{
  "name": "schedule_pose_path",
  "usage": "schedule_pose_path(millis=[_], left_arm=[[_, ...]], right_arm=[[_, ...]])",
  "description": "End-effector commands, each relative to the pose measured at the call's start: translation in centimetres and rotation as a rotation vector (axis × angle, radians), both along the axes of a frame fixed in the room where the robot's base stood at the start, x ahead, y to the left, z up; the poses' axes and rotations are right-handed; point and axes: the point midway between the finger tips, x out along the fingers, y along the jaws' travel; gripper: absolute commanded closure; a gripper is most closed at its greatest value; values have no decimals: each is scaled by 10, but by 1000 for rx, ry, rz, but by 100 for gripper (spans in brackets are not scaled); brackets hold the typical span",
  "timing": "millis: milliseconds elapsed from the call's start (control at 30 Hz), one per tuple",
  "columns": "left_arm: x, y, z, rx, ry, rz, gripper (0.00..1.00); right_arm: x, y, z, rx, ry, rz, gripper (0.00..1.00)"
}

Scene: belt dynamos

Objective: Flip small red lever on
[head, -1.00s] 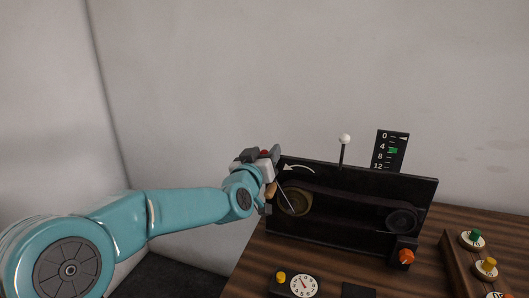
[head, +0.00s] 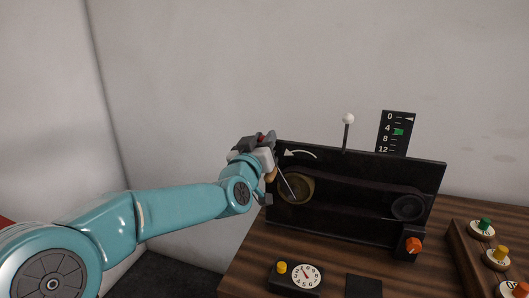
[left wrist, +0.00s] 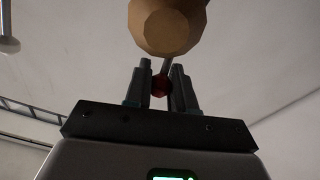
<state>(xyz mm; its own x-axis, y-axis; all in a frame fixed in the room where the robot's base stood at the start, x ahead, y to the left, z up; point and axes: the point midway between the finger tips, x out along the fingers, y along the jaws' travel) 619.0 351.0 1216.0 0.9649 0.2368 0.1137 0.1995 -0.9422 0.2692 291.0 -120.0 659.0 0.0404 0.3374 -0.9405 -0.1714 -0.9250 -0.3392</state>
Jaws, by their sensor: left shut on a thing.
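My left gripper (head: 266,142) is at the upper left corner of the black belt machine (head: 365,165). In the left wrist view its two fingers (left wrist: 160,88) are shut on the small red knob (left wrist: 160,86) of the lever. A thin grey rod (left wrist: 166,66) runs up from the knob. In the head view a bit of red (head: 262,138) shows at the fingers; the rest of the lever is hidden by the gripper. My right gripper is not in view.
A tan crank handle (head: 271,175) is close to my left gripper; it also looms in the left wrist view (left wrist: 168,25). A white-knobbed lever (head: 348,119) and a scale with a green marker (head: 398,132) stand behind the machine. A dial box (head: 295,276) and coloured knobs (head: 485,224) are on the table.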

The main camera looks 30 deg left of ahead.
Motion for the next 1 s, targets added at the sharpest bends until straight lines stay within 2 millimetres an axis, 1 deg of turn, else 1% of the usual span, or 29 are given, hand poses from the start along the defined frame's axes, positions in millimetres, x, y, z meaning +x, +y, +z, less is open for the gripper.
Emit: schedule_pose_path(millis=[33,267,300,367,400,667,767,867,967,1000], left_arm=[[-1,0,-2,1,-6,1,100],[-1,0,0,1,-4,0,100],[-1,0,0,1,-4,0,73],[-1,0,0,1,-4,0,53],[0,0,0,1,-4,0,51],[-1,0,0,1,-3,0,51],[-7,-2,-1,0,-5,0,51],[-23,-5,-4,-1,-6,0,51],[-47,-12,-7,1,-7,-1,51],[-58,-14,-9,-1,-6,-1,51]], right_arm=[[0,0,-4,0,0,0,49],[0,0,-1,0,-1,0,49],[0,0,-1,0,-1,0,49],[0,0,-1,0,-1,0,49],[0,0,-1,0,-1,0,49],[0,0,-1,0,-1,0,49],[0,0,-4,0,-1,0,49],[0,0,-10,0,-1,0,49],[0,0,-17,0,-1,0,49],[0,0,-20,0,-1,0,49]])
